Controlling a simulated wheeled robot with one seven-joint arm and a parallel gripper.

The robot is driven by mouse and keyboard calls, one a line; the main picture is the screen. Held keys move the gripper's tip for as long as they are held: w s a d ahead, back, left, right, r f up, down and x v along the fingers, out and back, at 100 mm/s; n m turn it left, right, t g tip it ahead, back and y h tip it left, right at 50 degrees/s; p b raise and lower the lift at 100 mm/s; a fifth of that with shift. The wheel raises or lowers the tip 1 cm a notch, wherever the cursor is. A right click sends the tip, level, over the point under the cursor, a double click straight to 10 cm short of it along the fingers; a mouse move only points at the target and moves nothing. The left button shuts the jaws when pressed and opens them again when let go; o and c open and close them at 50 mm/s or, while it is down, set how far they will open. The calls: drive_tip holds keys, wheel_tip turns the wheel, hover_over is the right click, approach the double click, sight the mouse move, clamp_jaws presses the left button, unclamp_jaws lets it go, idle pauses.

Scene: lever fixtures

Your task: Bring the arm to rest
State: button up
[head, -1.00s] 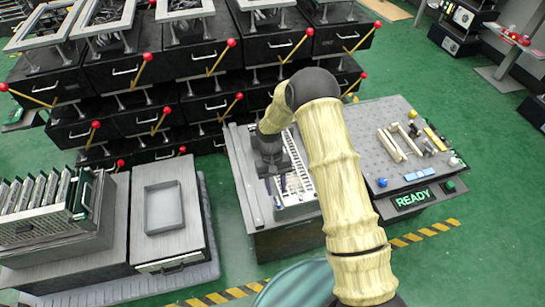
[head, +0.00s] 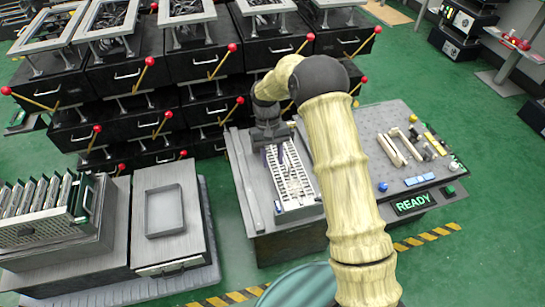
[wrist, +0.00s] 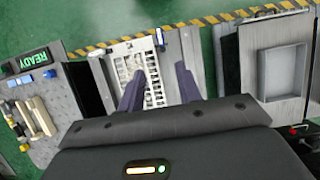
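My arm (head: 340,165) reaches up and forward, bent at a dark elbow joint, and its far end hangs down above the grey workbench. My gripper (head: 274,155) points down above the far end of a white slotted tray (head: 297,187). In the wrist view my gripper (wrist: 159,70) shows two dark purple fingers set well apart with nothing held between them. The slotted tray (wrist: 126,62) lies below the fingers, apart from them as far as I can tell. The upper arm hides part of the bench.
Black drawer units (head: 120,75) with red-knobbed yellow levers stand close behind my gripper. A grey pegboard (head: 375,125) with small parts and a green READY sign (head: 412,202) is on the right. A grey shallow tray (head: 164,210) and a rack of boards (head: 40,205) stand left. Green floor is free.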

drive_tip(key=s+d+r+m+t+y, duration=0.1)
drive_tip(key=s+d+r+m+t, duration=0.15)
drive_tip(key=s+d+r, duration=0.65)
drive_tip(key=s+d+r+m+t, duration=0.1)
drive_tip(key=s+d+r+t, duration=0.3)
drive_tip(key=s+d, duration=0.5)
drive_tip(key=w+a+p+v, duration=0.1)
drive_tip(key=a+p+v, duration=0.1)
drive_tip(key=p+v, duration=1.3)
drive_tip(key=shift+w+r, duration=0.3)
drive_tip(key=shift+r, duration=0.2)
idle(1.5)
